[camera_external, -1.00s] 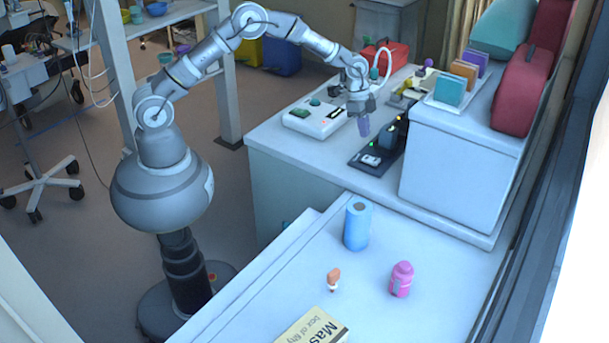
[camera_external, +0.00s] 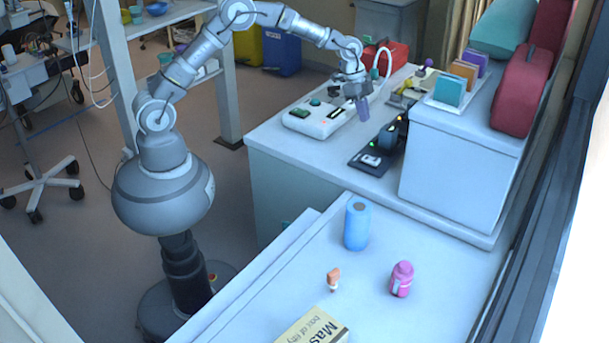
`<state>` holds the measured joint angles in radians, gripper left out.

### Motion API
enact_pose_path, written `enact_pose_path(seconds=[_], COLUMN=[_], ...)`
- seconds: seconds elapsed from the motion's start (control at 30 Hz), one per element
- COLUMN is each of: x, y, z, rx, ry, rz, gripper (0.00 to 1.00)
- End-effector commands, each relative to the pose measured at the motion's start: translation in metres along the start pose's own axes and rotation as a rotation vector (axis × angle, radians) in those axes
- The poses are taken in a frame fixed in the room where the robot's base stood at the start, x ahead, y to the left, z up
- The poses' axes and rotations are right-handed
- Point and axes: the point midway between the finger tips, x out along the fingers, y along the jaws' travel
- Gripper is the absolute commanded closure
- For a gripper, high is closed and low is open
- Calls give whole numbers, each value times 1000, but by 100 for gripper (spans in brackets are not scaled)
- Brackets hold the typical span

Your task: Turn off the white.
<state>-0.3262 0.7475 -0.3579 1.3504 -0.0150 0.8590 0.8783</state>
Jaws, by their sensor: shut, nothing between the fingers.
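A white box-shaped device (camera_external: 312,127) with a green part and a dark slot on top sits on the far counter. Which of these is the white one to turn off is not plain. My gripper (camera_external: 364,115) points down above the counter, between the white device and the dark panel. Its fingers are shut and empty. It appears apart from both, and it hides some of the counter behind it.
A raised block (camera_external: 450,170) stands right of the panel, bearing a tray of small boxes. A red case (camera_external: 385,57) and a white hose are behind my gripper. A blue roll (camera_external: 357,224), a pink bottle (camera_external: 401,279) and a box (camera_external: 312,329) stand on the near counter.

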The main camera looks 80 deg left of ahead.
Motion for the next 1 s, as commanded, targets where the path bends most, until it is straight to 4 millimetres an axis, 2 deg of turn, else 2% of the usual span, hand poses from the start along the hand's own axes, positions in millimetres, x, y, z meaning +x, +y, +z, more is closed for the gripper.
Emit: enact_pose_path(seconds=[0.03,0.33,0.47,0.57,0.8,1.0], x=[4,0,10,26,78,116], y=[-1,0,0,0,0,0], z=[0,-3,-2,-2,-3,-2], rx=[0,1,1,1,0,0], ry=[17,23,22,22,21,22], rz=[-1,0,1,1,2,0], gripper=[100,100,100,100,100,100])
